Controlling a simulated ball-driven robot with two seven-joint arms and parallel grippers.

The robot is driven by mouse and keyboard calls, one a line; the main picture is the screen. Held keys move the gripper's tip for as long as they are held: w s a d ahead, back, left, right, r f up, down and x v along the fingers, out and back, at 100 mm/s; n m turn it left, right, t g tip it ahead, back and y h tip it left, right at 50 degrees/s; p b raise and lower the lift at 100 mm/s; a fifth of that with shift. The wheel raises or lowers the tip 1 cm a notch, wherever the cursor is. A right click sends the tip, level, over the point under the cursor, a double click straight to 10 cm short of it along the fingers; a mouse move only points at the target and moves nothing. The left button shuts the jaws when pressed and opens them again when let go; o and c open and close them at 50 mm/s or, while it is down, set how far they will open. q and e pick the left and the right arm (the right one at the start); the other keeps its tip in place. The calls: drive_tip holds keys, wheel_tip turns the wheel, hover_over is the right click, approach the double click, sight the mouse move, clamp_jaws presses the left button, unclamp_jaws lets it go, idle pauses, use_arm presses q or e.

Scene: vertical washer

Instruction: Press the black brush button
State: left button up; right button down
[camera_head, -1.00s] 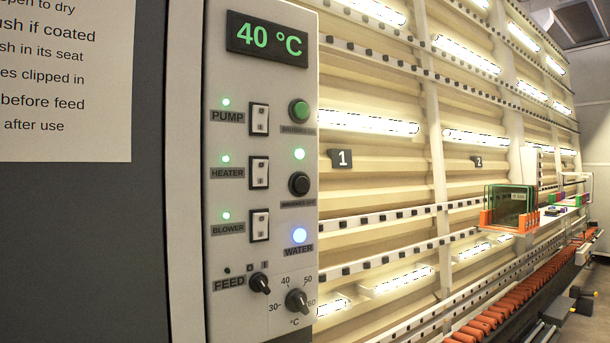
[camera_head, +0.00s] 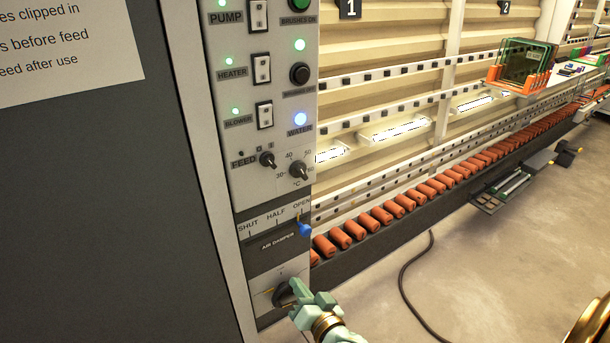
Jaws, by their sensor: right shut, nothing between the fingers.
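The black brush button (camera_head: 299,74) is a round dark button on the right side of the light grey control panel (camera_head: 222,165), with a small label under it that is hard to read. A lit green lamp (camera_head: 299,45) sits just above it, and the green BRUSHES ON button (camera_head: 301,4) is cut by the top edge. My right gripper (camera_head: 296,293) is pale green and shut, with nothing held. It is well below the black button, at the panel's foot, overlapping a dark round part there. I cannot tell whether it touches that part. My left gripper is not in view.
A blue air damper lever (camera_head: 305,229) sits above my gripper. Orange rollers (camera_head: 382,216) run to the right. A cable (camera_head: 405,270) lies on the floor.

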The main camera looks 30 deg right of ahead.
drive_tip(key=w+d+r+m+t+h+p, duration=0.1)
drive_tip(key=d+r+m+t+h+p, duration=0.15)
drive_tip(key=r, duration=1.05)
drive_tip(key=d+r+m+t+h+p, duration=0.1)
drive_tip(key=r+m+t+p, duration=0.2)
drive_tip(key=r, duration=0.9)
drive_tip(key=m+t+h+p, duration=0.2)
drive_tip(key=m+h+p, duration=0.25)
drive_tip(key=m, duration=0.25)
approach(302, 75)
drive_tip(key=s+d+r, duration=0.3)
drive_tip(key=s+r, duration=0.2)
drive_tip(key=s, duration=0.1)
drive_tip(key=shift+w+h, duration=0.2)
drive_tip(key=shift+h, duration=0.2)
drive_tip(key=shift+w, duration=0.1)
drive_tip(key=shift+n, duration=0.25)
drive_tip(key=shift+w+a+b, duration=0.15)
drive_tip(key=shift+w+b, duration=0.35)
drive_tip(key=shift+w, duration=1.65)
drive_tip(key=shift+w+a+b, duration=0.15)
drive_tip(key=shift+w+b, duration=0.35)
drive_tip(key=shift+w, duration=1.7)
drive_tip(key=shift+t+y, duration=0.25)
drive_tip(key=shift+y, duration=0.05)
drive_tip(key=shift+w, duration=0.4)
